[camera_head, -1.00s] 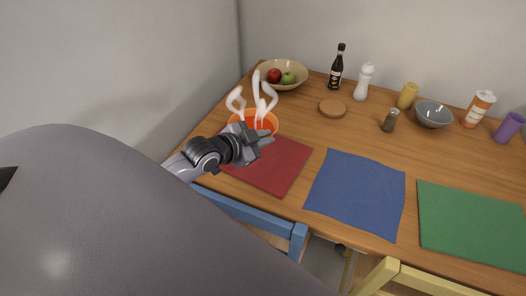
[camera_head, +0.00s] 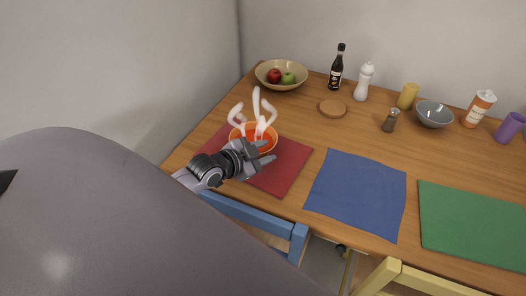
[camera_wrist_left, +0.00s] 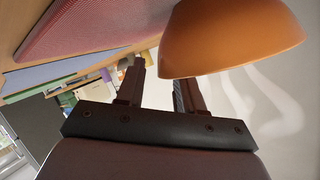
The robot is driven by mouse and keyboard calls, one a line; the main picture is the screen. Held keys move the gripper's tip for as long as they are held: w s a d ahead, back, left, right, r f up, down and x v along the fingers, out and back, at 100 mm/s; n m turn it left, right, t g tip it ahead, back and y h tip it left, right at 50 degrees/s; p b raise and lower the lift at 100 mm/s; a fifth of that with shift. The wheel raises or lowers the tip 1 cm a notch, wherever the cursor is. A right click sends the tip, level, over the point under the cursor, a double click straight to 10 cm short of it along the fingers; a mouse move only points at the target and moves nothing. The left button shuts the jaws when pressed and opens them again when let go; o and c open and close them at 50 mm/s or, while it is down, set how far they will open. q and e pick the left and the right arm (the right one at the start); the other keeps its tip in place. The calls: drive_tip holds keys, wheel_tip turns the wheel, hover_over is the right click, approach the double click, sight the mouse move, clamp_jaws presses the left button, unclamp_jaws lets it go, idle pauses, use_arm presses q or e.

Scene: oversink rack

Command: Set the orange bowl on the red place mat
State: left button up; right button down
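The orange bowl (camera_head: 238,132) stands upright on the far left part of the red place mat (camera_head: 290,165), with white steam rising from it. My left gripper (camera_head: 262,156) is at the bowl's near side. Its two fingers are apart. In the left wrist view the bowl (camera_wrist_left: 230,35) fills the upper right, and its wall hides the tip of one finger; the other finger is outside the bowl, with a gap between them. The red mat (camera_wrist_left: 85,25) shows at the upper left there. My right gripper is not in view.
A blue mat (camera_head: 358,190) and a green mat (camera_head: 470,225) lie to the right. A fruit bowl (camera_head: 262,76) stands behind. Bottles, a shaker (camera_head: 390,121) and a grey bowl (camera_head: 434,115) line the back. A blue chair (camera_head: 250,215) stands at the near edge.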

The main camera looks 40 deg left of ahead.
use_arm(q)
drive_tip(key=shift+r, duration=0.2)
drive_tip(key=p+v, duration=0.1)
drive_tip(key=v, duration=1.1)
drive_tip(key=shift+f, duration=0.15)
idle(0.4)
drive_tip(key=s+d+f+g, duration=0.1)
drive_tip(key=d, duration=0.1)
drive_tip(key=s+d+f+n+g, duration=0.1)
drive_tip(key=s+d+f, duration=0.1)
drive_tip(key=s+d+f+n+g, duration=0.1)
drive_tip(key=s+d+g, duration=0.1)
drive_tip(key=shift+s+d+f, duration=0.1)
drive_tip(key=shift+s+f, duration=0.1)
drive_tip(key=shift+f, duration=0.1)
drive_tip(key=s+d+n+g+y, duration=0.1)
drive_tip(key=s+d+n+g, duration=0.4)
drive_tip(key=s, duration=0.4)
drive_tip(key=w+d+f+t, duration=0.1)
drive_tip(key=w+f+t, duration=0.2)
drive_tip(key=f, duration=0.1)
drive_tip(key=w+d+f+m+t+h, duration=0.1)
drive_tip(key=w+d+f+t, duration=0.1)
drive_tip(key=f, duration=0.3)
drive_tip(key=shift+w+d+f+t+h, duration=0.25)
drive_tip(key=shift+w+t+h, duration=0.05)
drive_tip(key=shift+w+t, duration=0.3)
